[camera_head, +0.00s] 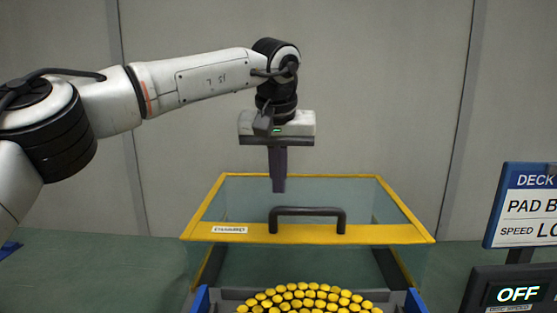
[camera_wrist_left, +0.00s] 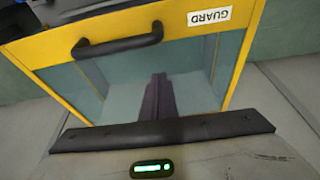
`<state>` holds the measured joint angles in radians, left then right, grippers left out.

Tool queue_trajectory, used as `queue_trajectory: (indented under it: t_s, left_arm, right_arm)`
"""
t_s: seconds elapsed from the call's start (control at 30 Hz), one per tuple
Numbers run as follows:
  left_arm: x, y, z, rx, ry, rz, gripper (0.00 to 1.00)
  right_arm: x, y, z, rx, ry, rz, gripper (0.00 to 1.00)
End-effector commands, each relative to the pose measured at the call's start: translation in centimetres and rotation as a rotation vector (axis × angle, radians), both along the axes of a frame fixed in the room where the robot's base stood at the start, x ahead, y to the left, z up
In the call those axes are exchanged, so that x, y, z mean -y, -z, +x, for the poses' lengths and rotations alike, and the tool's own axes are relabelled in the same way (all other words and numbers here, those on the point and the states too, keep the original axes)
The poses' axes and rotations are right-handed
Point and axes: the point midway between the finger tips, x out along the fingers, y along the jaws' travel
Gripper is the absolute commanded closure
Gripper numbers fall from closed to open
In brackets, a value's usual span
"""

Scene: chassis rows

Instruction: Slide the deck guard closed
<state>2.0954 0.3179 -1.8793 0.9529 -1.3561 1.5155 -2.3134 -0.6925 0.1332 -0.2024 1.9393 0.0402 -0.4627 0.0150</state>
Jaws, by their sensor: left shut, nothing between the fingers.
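The deck guard (camera_head: 270,234) is a clear box-like cover with a yellow frame and a black bar handle (camera_head: 307,211) on its front edge. A white label (camera_head: 230,229) is on the left of that edge. In the left wrist view the guard's yellow edge (camera_wrist_left: 183,31) and handle (camera_wrist_left: 118,43) show at the upper left. My left gripper (camera_head: 278,187) is shut and empty, pointing down. In the head view its tips appear above and just left of the handle; they look apart from it. In the left wrist view the gripper (camera_wrist_left: 158,80) shows against the clear panel. My right gripper is not in view.
Many yellow rounded pieces (camera_head: 305,299) lie in a blue-sided bed in front of the guard. Green surface (camera_head: 100,270) to the left is mostly clear.

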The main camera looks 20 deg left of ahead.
Motion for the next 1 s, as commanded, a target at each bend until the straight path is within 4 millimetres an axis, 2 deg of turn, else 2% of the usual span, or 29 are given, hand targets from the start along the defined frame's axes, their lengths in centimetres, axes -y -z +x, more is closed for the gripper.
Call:
queue_trajectory:
  t_s: [0.1,0.33,0.83,1.0]
  left_arm:
    - [0.4,0.4,-1.5,0.003,0.004,0.0,1.0]
    - [0.8,0.9,-3.3,0.001,0.002,0.0,1.0]
    - [1.0,1.0,-3.8,0.0,0.001,-0.001,1.0]
    - [2.2,1.0,-4.5,-0.001,0.017,-0.001,1.0]
  right_arm:
    - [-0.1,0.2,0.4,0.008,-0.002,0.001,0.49]
    - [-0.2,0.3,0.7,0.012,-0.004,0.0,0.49]
    - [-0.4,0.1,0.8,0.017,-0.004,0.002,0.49]
    - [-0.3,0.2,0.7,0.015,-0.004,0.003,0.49]
